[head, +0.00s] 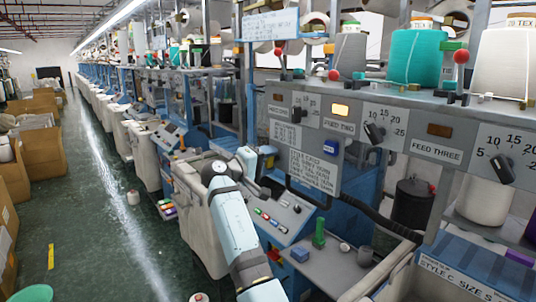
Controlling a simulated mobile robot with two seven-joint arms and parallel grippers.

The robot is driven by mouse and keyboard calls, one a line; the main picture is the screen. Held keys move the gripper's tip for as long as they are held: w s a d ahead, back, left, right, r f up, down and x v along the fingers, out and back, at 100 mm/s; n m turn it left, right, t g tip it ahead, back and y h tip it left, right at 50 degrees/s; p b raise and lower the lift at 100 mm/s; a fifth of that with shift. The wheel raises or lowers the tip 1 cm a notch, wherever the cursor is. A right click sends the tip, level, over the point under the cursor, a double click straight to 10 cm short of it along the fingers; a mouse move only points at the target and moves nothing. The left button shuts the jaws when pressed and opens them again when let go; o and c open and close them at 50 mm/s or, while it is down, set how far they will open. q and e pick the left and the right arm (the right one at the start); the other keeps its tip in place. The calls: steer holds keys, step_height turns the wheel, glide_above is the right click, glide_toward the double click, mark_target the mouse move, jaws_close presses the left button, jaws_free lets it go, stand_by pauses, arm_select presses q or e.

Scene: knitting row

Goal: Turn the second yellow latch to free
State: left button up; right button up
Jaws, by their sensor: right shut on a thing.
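My right arm (232,222) is pale blue and rises from the bottom middle to the knitting machine at centre. My right gripper (266,186) is at the machine front, just left of the grey feed panel (303,133) and above the sloped button console (280,218). It looks shut, but its fingertips are small and dark, and what it holds is hidden. I cannot make out any yellow latch for sure; one at the gripper would be covered by the hand. My left gripper is out of view.
Black feed knobs (375,132) stick out of the panel, beside a lit amber lamp (340,110). Cardboard boxes (14,182) line the left; the aisle floor (100,200) is mostly clear.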

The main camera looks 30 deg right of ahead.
steer(key=shift+n+p, duration=0.8)
steer(key=shift+n, duration=0.4)
steer(key=o, duration=0.9)
steer(key=shift+d+f, duration=0.1)
